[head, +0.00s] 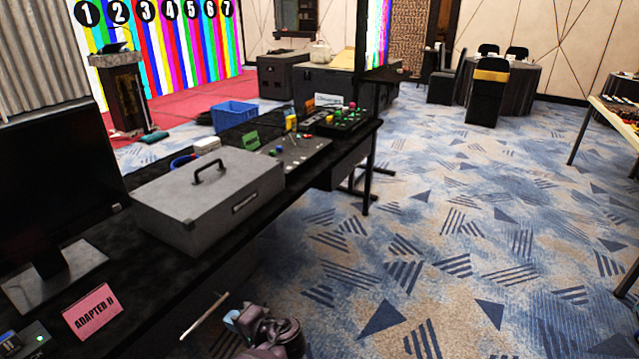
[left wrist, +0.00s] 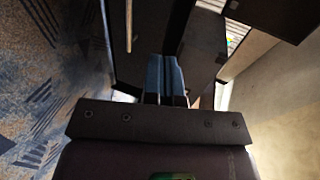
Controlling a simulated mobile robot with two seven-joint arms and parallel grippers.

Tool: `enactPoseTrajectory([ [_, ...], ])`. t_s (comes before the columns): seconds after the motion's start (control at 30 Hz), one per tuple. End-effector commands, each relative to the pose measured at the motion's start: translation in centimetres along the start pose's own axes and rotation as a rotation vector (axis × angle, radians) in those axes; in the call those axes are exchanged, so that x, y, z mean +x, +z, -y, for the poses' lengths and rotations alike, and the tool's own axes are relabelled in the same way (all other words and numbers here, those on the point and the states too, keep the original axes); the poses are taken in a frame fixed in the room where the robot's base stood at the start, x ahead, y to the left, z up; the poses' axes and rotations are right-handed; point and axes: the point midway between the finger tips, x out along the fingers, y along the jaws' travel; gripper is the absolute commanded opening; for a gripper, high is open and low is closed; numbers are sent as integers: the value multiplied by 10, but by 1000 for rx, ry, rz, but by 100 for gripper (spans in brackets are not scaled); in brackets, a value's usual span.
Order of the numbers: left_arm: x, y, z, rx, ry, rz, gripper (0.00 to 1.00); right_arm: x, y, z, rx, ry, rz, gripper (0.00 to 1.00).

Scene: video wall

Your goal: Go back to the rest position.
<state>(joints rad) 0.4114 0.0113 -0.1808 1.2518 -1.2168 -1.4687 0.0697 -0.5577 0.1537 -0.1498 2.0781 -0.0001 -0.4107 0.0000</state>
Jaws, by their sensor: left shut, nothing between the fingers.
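My left gripper (head: 232,318) is low in the head view, in front of the black table's near side. Its blue fingers also show in the left wrist view (left wrist: 165,76), pressed together with nothing between them. It touches nothing that I can make out. My right gripper is in neither view.
A black table (head: 150,290) holds a grey case (head: 210,200), a monitor (head: 50,180), a pink ADAPTER II sign (head: 93,311) and control panels (head: 295,150). A thin pale bar (head: 204,316) is close to my left gripper. Carpet (head: 450,230) to the right is clear.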

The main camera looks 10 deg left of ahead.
Motion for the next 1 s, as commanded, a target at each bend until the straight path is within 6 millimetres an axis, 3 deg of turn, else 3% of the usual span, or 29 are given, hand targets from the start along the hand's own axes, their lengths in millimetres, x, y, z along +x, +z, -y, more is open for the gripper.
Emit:
enactPoseTrajectory([
  [0.13, -3, -19, -7, -12, 69, -109, 0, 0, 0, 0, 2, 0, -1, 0],
  [0.3, -30, -66, 4, -169, 281, -397, 0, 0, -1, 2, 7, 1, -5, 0],
  [0.47, -55, -64, 6, -343, 481, -633, 0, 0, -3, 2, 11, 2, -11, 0],
  [0.67, -79, -16, 10, -569, 676, -824, 0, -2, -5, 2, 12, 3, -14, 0],
  [1.0, -98, 99, 13, -826, 854, -883, 0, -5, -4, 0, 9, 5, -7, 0],
])
